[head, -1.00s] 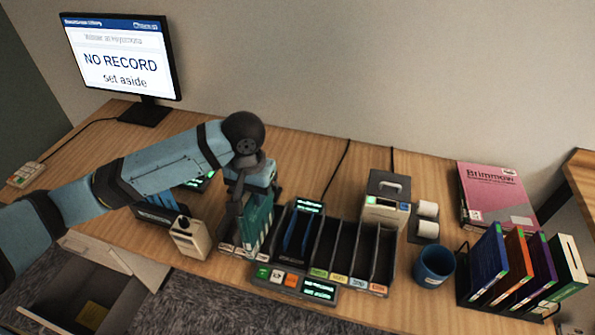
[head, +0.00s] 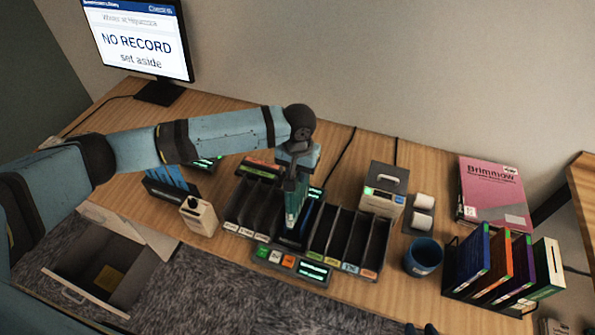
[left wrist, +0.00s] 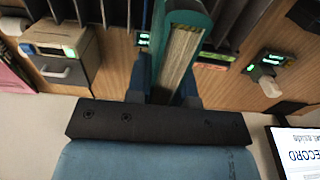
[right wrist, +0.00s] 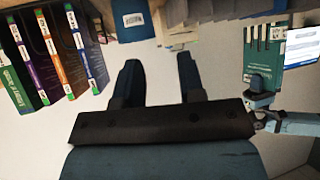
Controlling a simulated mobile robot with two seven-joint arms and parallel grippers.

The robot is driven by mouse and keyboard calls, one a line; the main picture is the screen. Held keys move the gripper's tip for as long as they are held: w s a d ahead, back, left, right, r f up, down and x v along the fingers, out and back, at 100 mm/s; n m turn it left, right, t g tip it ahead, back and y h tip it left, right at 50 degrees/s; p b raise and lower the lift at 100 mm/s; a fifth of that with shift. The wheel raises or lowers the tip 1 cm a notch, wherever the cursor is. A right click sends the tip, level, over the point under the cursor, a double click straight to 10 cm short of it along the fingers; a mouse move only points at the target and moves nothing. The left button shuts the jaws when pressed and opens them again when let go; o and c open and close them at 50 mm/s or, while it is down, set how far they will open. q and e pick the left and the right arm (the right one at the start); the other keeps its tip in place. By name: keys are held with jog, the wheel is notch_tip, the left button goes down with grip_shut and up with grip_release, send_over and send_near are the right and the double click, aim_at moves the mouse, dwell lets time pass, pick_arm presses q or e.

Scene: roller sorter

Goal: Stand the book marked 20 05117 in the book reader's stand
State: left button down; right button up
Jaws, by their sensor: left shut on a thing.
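A teal-green book (head: 293,204) hangs upright in my left gripper (head: 297,172), over the middle of the sorter. It also shows in the left wrist view (left wrist: 182,50), pages facing the camera between the fingers, and in the right wrist view (right wrist: 262,50). Its number is too small to read. The book reader's stand (head: 290,240), with blue inner sides, is below the book and partly hidden by it. I cannot tell whether the book's lower edge touches it. My right gripper (right wrist: 158,85) is open and empty in the right wrist view.
Grey compartments (head: 345,243) flank the stand. A rack of books (head: 497,270) and a pink binder (head: 493,190) are further right. An open drawer (head: 105,270) juts out at the front left.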

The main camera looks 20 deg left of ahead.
pick_arm(q)
notch_tip(320, 180, down, 6)
jog(key=shift+f+b, duration=0.1)
jog(key=shift+b, duration=0.7)
jog(key=shift+f, duration=0.75)
jog(key=shift+f, duration=0.6)
jog(key=c, duration=0.9)
grip_release()
